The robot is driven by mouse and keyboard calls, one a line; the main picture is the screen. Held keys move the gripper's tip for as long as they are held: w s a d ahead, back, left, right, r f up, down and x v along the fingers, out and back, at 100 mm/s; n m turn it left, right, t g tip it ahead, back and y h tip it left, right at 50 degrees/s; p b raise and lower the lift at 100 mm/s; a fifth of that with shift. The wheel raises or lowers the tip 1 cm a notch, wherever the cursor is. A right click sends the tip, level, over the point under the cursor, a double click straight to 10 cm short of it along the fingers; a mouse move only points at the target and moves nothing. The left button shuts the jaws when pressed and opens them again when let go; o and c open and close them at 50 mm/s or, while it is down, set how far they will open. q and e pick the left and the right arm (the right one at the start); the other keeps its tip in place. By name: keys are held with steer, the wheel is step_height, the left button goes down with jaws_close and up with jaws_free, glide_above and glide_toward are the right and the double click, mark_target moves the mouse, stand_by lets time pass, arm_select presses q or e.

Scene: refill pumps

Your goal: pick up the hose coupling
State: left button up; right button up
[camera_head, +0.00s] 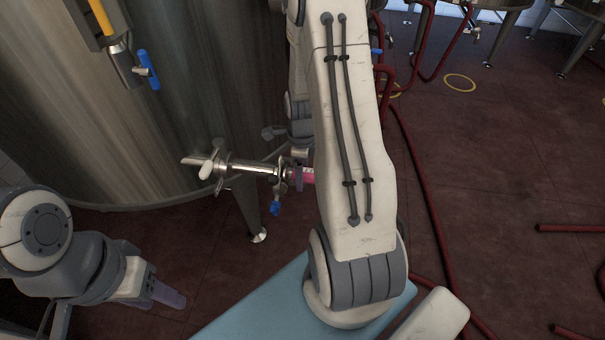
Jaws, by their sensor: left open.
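A metal outlet pipe (245,167) with a pale T-shaped handle runs from the steel tank toward the middle. At its right end are a clamp with a small blue lever and a pink-red piece (307,175), which looks like the hose coupling. My right forearm covers its right side. My left gripper (166,296) is at the lower left, open and empty, below and left of the pipe and apart from it. My right arm fills the middle; its grey wrist parts show behind the forearm, and its fingers cannot be made out.
The large steel tank (150,110) fills the upper left, with a blue-handled valve (148,69) and a tank leg below. Red hoses (420,180) lie on the dark red tiled floor at right. A yellow ring (459,82) lies farther back. Other tanks stand behind.

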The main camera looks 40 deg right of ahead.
steer(key=shift+f, duration=0.4)
jaws_close()
steer(key=shift+w+r, duration=0.1)
steer(key=shift+r, duration=0.05)
